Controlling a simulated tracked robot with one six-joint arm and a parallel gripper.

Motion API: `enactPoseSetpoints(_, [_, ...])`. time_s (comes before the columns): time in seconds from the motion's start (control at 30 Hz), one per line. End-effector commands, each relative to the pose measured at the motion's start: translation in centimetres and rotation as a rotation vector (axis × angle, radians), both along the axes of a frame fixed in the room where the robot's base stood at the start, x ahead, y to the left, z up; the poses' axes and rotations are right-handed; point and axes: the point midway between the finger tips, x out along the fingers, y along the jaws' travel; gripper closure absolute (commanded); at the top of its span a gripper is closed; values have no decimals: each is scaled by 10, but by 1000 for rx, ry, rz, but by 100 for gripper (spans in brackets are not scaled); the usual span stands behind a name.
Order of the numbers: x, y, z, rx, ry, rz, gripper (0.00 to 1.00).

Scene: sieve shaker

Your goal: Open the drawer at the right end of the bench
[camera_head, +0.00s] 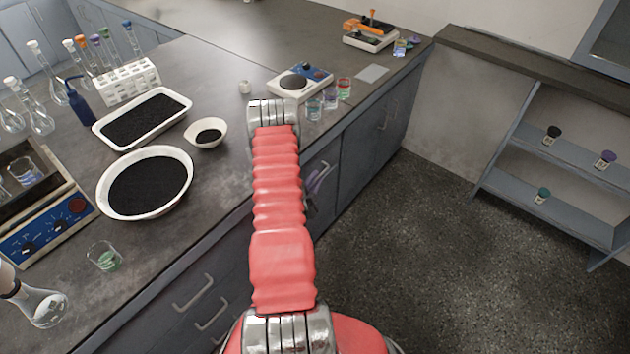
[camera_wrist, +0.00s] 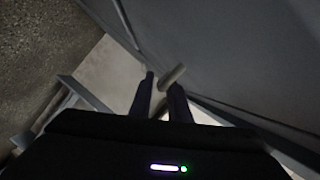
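The bench (camera_head: 235,215) has a dark top and grey-blue fronts with drawers and doors. In the wrist view a short pale handle (camera_wrist: 172,76) stands out from a grey front panel (camera_wrist: 235,50). My gripper (camera_wrist: 160,82) has its two dark fingers apart, with pale background between them. The handle's end is at the tip of the right finger; I cannot tell whether they touch. In the head view my red arm covers much of the bench front, and a purple-tinged bar (camera_head: 320,178) shows beside it. My fingertips are not clear there.
Drawer handles (camera_head: 193,292) show on the nearer bench front. The bench top holds a white bowl (camera_head: 148,183), a tray (camera_head: 142,118), a balance (camera_head: 295,82) and beakers (camera_head: 313,108). A grey shelf (camera_head: 560,190) stands at the right. The speckled floor (camera_head: 420,260) between is clear.

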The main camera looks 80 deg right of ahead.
Motion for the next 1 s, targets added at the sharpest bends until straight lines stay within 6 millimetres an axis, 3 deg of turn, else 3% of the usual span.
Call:
enactPoseSetpoints(0.2, [0, 0, 0, 1, 0, -1, 84])
enactPoseSetpoints(0.47, [-1, 0, -1, 2, 0, -1, 100])
enactPoseSetpoints(1.0, [-1, 1, -2, 5, 2, -1, 100])
